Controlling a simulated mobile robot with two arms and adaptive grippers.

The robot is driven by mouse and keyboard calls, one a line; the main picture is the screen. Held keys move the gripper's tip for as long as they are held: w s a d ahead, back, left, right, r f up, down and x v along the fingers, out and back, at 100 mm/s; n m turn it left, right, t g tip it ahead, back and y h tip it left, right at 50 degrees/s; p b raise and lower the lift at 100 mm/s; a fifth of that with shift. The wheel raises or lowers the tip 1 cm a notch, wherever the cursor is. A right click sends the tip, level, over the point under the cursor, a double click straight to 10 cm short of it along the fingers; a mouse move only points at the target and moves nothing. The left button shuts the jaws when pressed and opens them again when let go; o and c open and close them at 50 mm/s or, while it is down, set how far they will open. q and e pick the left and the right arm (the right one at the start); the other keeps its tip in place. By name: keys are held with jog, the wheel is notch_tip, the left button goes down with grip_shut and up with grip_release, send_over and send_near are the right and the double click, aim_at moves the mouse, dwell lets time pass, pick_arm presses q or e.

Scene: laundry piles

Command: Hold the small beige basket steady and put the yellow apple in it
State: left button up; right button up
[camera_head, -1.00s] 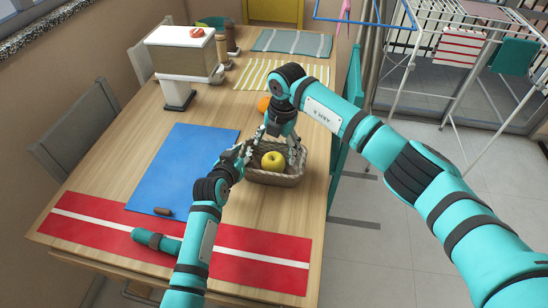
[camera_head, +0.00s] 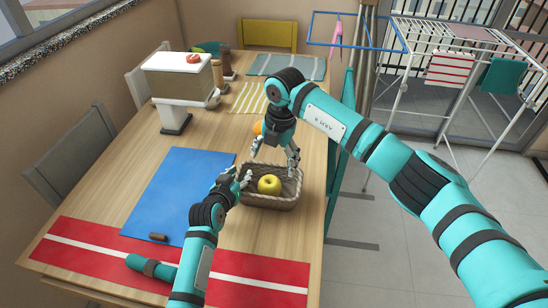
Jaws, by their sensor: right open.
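The small beige basket (camera_head: 268,203) stands upright on the table near its right edge. The yellow apple (camera_head: 269,184) rests inside the basket. My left gripper (camera_head: 241,179) is at the basket's left rim, its fingers against or very near it; whether they are closed on the rim is too small to tell. My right gripper (camera_head: 274,157) is above the back part of the basket, fingers spread apart and empty, clear of the apple.
An orange fruit (camera_head: 258,127) is partly hidden behind my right gripper. A blue mat (camera_head: 182,190) lies left of the basket, a red and white runner (camera_head: 95,250) along the front. A dark small object (camera_head: 158,237) lies on the blue mat's front edge.

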pick_arm(q)
jog(key=v, duration=1.2)
jog(key=shift+s, duration=0.1)
pick_arm(e)
jog(key=shift+f, duration=0.1)
